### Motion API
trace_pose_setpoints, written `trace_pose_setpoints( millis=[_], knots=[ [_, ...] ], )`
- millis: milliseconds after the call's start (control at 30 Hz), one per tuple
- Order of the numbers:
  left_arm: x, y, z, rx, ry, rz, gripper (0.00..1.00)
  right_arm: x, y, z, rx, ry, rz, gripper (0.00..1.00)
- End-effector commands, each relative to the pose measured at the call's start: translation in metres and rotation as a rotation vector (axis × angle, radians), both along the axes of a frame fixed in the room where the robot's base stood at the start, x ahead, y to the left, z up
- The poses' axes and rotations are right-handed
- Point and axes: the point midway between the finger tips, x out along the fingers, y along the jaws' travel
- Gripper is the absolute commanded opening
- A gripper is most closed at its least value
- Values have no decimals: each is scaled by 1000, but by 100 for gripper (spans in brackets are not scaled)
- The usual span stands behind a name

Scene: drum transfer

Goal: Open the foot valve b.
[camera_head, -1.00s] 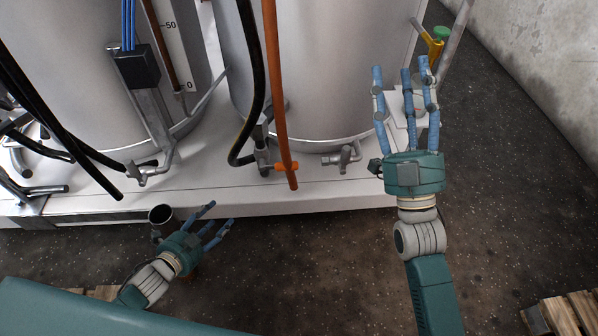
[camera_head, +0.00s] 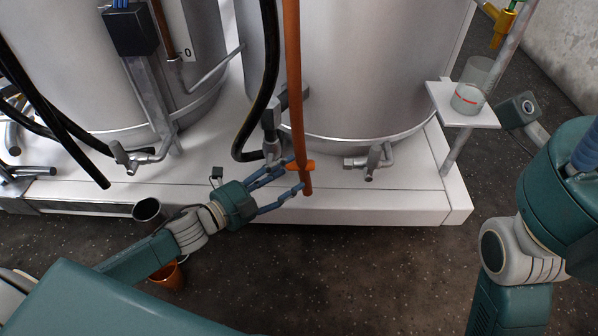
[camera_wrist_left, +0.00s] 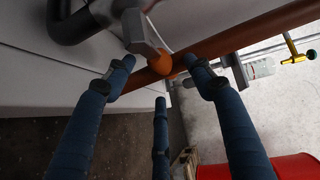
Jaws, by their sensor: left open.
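Low on the white skid, a metal valve with an orange handle (camera_head: 302,167) sits by an orange hose (camera_head: 292,70). The orange handle also shows in the left wrist view (camera_wrist_left: 161,64). Other metal valves are at the left tank (camera_head: 125,158) and to the right (camera_head: 370,162). I cannot read any label that marks b. My left gripper (camera_head: 290,175) is open, its blue fingers reaching right to the orange handle and hose. In the left wrist view its fingers (camera_wrist_left: 160,75) lie around the handle; contact is unclear. My right gripper (camera_head: 587,150) is cut by the right edge, fingertips hidden.
Two large steel tanks (camera_head: 350,60) stand on the skid (camera_head: 400,200). A black hose (camera_head: 269,60) hangs beside the orange one. A small platform (camera_head: 435,95) holds a clear beaker (camera_head: 468,98). An orange cup (camera_head: 168,276) is below my left arm. A red drum (camera_wrist_left: 270,168) shows in the wrist view.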

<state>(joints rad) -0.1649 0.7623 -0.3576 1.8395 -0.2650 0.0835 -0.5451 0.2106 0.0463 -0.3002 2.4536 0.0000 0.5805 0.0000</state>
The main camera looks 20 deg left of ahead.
Motion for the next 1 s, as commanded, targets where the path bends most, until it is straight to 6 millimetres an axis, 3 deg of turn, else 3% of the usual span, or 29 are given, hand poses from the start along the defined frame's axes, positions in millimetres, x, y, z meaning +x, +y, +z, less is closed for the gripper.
trace_pose_setpoints(
  millis=[300,700,733,1000],
  knots=[
    [35,-19,-7,-1,0,1,54,-12,2,5,-4,-54,-3,53],
    [40,-23,-7,-1,3,1,54,-15,2,8,-6,-64,-4,53],
    [40,-23,-7,-1,3,1,52,-15,2,8,-6,-64,-4,53],
    [40,-23,-8,-1,3,1,0,-15,2,8,-6,-64,-4,53]
  ],
)
